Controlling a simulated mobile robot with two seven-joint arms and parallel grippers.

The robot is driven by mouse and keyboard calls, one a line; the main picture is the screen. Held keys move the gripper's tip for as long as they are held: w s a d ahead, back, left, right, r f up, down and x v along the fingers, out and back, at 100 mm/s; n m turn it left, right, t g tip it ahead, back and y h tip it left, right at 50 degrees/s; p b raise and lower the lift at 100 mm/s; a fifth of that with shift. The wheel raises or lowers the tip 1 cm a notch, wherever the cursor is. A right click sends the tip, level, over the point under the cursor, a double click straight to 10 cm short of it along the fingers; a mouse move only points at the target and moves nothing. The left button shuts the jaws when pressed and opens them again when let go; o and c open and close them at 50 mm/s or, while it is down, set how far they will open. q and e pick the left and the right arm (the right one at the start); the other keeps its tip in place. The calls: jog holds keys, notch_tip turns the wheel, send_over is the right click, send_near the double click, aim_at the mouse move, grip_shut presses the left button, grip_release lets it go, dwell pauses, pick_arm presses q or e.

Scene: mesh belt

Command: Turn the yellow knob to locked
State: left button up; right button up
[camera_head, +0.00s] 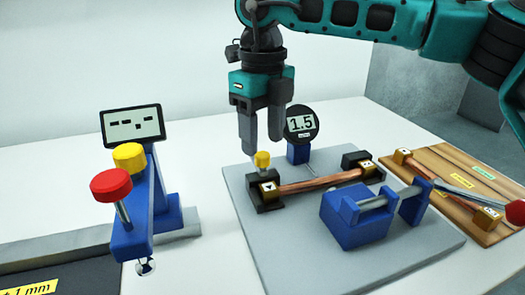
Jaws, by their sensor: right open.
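A small yellow knob (262,160) stands on the black clamp block (267,194) at the left end of a copper-coloured rod. My right gripper (261,138) points down just above this small knob, with its two fingers apart and empty. I cannot tell whether the fingertips touch the knob. A second, larger yellow knob (129,156) sits on a blue stand at the left, beside a red knob (111,184). No lock marking is readable on either yellow knob. My left gripper is not in view.
The rod (320,182) lies across a grey plate (285,268). A round gauge (302,122) reading 1.5 stands close behind. A blue block (350,220) with a metal spindle is in front. A display (132,125) tops the left stand. A wooden board (448,173) lies at the right.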

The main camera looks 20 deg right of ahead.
aim_at(263, 154)
jog(key=shift+f, duration=1.6)
grip_shut()
